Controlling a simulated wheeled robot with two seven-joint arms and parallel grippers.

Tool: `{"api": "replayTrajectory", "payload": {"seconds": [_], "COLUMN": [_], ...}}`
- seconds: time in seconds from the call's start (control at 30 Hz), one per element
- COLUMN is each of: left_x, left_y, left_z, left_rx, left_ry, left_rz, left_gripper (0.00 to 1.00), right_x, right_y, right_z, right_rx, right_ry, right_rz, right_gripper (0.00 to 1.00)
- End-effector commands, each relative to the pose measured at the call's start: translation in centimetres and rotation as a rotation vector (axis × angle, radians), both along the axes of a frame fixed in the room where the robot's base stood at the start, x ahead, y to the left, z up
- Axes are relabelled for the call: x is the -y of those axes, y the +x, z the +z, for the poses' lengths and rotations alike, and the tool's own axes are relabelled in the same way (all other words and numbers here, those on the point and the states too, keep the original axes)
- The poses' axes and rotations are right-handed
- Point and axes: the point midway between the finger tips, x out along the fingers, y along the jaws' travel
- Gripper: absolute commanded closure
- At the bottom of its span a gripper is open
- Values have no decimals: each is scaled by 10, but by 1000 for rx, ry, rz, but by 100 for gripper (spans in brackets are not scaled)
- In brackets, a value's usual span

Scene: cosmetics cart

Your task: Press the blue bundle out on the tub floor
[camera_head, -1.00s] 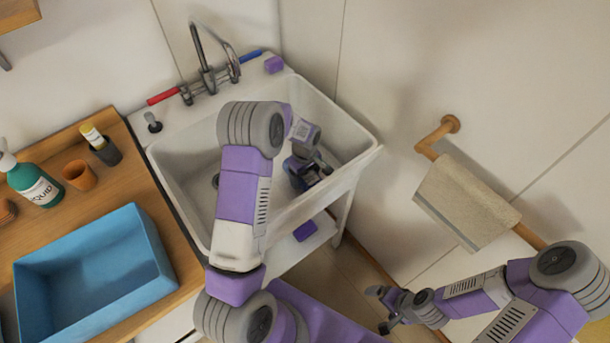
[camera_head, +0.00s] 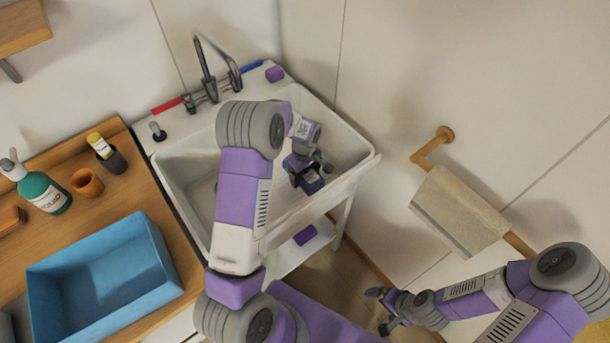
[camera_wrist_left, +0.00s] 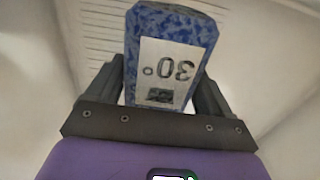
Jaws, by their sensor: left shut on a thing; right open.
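The blue bundle (camera_wrist_left: 183,27) is a speckled blue block with a white label reading 30°, upside down in the left wrist view. My left gripper (camera_wrist_left: 160,85) is shut on it, with one dark finger on each side. In the head view the bundle (camera_head: 311,186) shows as a dark blue patch below my left gripper (camera_head: 306,172), inside the white tub (camera_head: 362,160), toward its right front. I cannot tell whether the bundle touches the tub floor. My right gripper (camera_head: 379,311) is open and empty, outside the tub at the lower right.
A tap (camera_head: 211,75) and a purple block (camera_head: 275,73) are at the tub's back edge. A blue crate (camera_head: 150,235), a green bottle (camera_head: 43,193) and cups stand on the wooden counter at left. A towel (camera_head: 458,212) hangs on a wall rail at right.

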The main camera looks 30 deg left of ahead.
Motion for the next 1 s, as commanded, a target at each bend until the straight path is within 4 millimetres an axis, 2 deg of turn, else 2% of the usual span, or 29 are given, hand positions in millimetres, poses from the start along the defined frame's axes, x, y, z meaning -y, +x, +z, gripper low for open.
{"api": "replayTrajectory", "payload": {"seconds": [0.1, 0.9, 1.0], "left_x": [0, 0, 0], "left_y": [0, 0, 0], "left_z": [16, 96, 101], "left_rx": [1, 1, 1], "left_ry": [1, 0, 0], "left_rz": [0, 0, 0], "left_gripper": [43, 43, 43], "right_x": [0, 0, 0], "right_y": [0, 0, 0], "right_z": [12, 68, 71], "right_rx": [0, 0, 0], "right_ry": [0, 0, 0], "right_rz": [0, 0, 0], "right_gripper": [0, 0, 0]}}
